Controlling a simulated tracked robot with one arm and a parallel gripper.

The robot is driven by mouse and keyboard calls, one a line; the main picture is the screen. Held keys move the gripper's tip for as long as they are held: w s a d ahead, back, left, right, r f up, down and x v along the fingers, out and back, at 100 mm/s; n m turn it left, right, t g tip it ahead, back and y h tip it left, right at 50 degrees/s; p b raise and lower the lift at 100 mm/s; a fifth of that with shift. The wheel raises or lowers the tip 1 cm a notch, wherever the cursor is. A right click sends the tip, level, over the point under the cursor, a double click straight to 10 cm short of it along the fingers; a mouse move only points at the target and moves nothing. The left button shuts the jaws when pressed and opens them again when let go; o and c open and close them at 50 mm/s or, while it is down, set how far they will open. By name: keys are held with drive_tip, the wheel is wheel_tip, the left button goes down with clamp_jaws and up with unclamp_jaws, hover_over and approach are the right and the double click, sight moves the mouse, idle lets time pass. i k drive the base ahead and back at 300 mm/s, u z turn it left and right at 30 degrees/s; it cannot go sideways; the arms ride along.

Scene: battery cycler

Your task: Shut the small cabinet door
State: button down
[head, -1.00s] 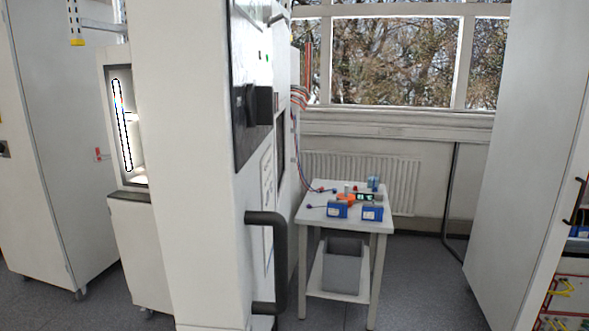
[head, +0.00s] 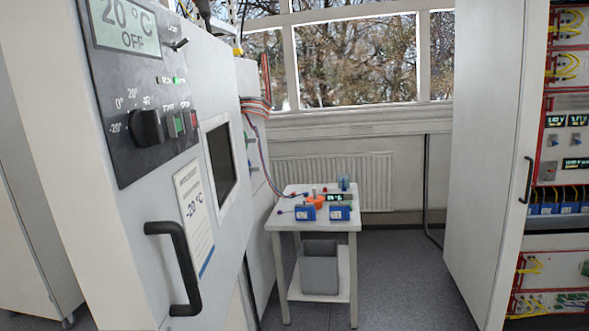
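A white cabinet front (head: 125,230) with a black bar handle (head: 182,268) stands close on the left. On the right, a tall white panel (head: 485,150) with a black handle (head: 528,180) stands beside a rack of instruments (head: 570,150). I cannot tell which of these is the small cabinet door, nor whether the left front is ajar. My gripper is not in view.
A small white table (head: 313,222) with blue boxes (head: 340,212) and an orange item stands ahead, a grey bin (head: 319,270) on its lower shelf. Behind are a radiator (head: 380,180) and windows. Grey floor (head: 400,280) is free between table and right panel.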

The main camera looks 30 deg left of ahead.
sight(128, 250)
drive_tip(key=z, duration=0.75)
drive_tip(key=i, duration=1.3)
drive_tip(key=u, duration=2.35)
drive_tip(key=i, duration=1)
drive_tip(key=z, duration=0.35)
